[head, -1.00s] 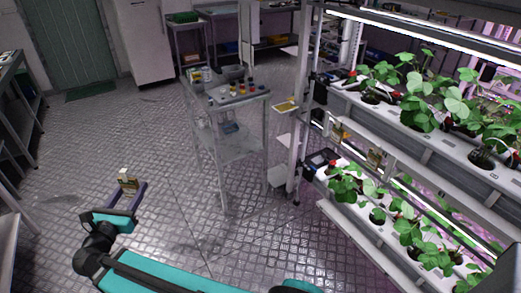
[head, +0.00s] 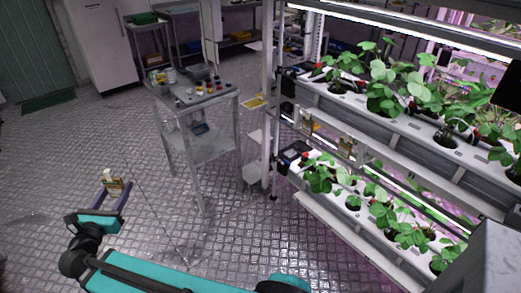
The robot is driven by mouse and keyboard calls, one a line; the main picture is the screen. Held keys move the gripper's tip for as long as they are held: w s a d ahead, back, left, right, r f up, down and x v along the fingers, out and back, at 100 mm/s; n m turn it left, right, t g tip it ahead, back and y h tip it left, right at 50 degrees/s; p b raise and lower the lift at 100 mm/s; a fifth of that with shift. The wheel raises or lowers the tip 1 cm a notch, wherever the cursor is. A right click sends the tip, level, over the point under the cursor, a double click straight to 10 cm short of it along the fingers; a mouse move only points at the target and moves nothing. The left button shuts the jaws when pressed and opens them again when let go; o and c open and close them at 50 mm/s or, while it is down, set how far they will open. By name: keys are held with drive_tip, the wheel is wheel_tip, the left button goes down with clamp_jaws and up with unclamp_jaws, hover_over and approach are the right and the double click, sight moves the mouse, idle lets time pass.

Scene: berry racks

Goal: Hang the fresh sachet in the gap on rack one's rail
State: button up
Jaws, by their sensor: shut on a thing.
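My gripper (head: 115,191) is at the lower left in the head view, out over bare floor. It is shut on a small cream and brown sachet (head: 112,182) with a pale top, which stands up from between the fingers. The rack (head: 268,150) with strawberry plants fills the right side, well apart from my gripper. Two similar small sachets, one at the left (head: 307,122) and one further right (head: 345,146), hang along the rail between the upper and lower plant rows. The rail is small in view and partly behind leaves, so I cannot clearly make out the gap.
A grey block (head: 490,262) is close at the lower right. The floor (head: 60,140) at left is open.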

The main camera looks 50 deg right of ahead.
drive_tip(key=s+d+f+m+g+h+b, duration=0.1)
drive_tip(key=s+d+m+g, duration=0.15)
drive_tip(key=d, duration=0.85)
drive_tip(key=s+d+f+m+g+h+b, duration=0.1)
drive_tip(key=s+d+g+b, duration=0.15)
drive_tip(key=d, duration=0.85)
drive_tip(key=s+d+f+m+g+h+b, duration=0.1)
drive_tip(key=s+d+f+m+g, duration=0.15)
drive_tip(key=d, duration=0.95)
drive_tip(key=s+d+f+m+g+b, duration=0.2)
drive_tip(key=s+d+g, duration=0.5)
drive_tip(key=s+d, duration=1.7)
drive_tip(key=shift+s+d+m+y+b, duration=0.3)
drive_tip(key=shift+s+d+m+b, duration=0.05)
drive_tip(key=shift+s+m+b, duration=0.5)
drive_tip(key=shift+s+d, duration=0.1)
drive_tip(key=shift+d, duration=0.05)
drive_tip(key=x, duration=1.5)
drive_tip(key=shift+d+f, duration=0.3)
drive_tip(key=shift+f, duration=0.1)
drive_tip(key=shift+s, duration=0.1)
